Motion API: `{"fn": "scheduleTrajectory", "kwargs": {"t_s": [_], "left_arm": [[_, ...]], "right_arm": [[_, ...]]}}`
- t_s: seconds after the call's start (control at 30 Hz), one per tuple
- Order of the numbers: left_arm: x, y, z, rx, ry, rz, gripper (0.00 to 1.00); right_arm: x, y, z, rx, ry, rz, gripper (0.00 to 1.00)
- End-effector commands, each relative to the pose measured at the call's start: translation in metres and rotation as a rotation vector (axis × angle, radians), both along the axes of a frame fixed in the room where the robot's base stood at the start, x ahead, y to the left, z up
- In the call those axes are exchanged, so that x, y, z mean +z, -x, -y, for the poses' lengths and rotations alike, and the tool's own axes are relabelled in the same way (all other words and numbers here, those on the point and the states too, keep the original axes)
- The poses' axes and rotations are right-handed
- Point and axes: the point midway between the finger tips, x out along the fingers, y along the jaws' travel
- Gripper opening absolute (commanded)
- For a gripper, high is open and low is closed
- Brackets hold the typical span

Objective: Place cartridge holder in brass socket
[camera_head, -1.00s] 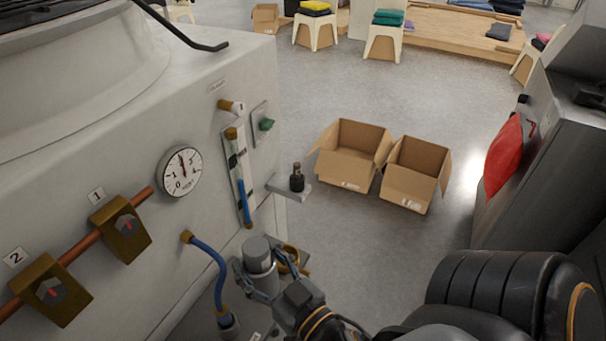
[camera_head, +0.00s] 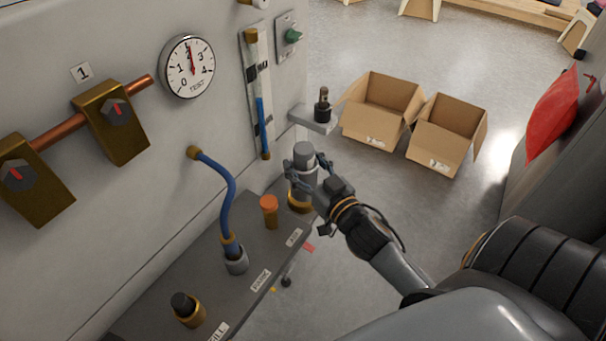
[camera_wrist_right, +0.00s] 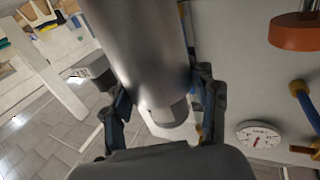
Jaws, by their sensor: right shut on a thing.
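My right gripper (camera_head: 307,172) is shut on the cartridge holder (camera_head: 304,151), a grey metal cylinder that stands about upright. The brass socket (camera_head: 298,206) is a gold-coloured ring at the right end of the grey ledge. In the head view the holder's lower end overlaps the socket; I cannot tell whether it is inside or just above it. In the right wrist view the holder (camera_wrist_right: 145,45) fills the space between the fingers (camera_wrist_right: 163,98), and its lower end and the socket are not clearly visible. My left gripper is not in view.
The grey ledge (camera_head: 200,270) also carries an orange-capped fitting (camera_head: 269,210), a blue hose in a grey collar (camera_head: 236,261) and a black-capped brass fitting (camera_head: 187,309). A small bracket (camera_head: 312,120) with a dark valve juts out behind. Cardboard boxes (camera_head: 447,130) stand on the floor.

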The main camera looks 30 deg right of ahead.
Motion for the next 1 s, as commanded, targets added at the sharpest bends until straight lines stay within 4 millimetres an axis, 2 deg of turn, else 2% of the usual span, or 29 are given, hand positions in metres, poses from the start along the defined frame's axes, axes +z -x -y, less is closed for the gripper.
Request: {"fn": "scheduleTrajectory", "kwargs": {"t_s": [0.1,0.23,0.47,0.63,1.0], "left_arm": [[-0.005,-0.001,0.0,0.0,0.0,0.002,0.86],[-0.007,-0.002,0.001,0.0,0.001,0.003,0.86],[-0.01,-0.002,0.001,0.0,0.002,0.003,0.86],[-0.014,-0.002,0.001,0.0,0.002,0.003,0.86],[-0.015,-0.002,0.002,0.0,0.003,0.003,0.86]], "right_arm": [[-0.025,-0.017,0.01,-0.001,-0.001,0.002,0.03],[-0.043,-0.029,0.018,0.001,-0.001,0.003,0.03],[-0.058,-0.04,0.024,0.001,-0.001,0.003,0.03],[-0.083,-0.04,0.025,-0.001,-0.004,0.001,0.03],[-0.088,-0.04,0.024,0.002,-0.001,0.003,0.03]]}}
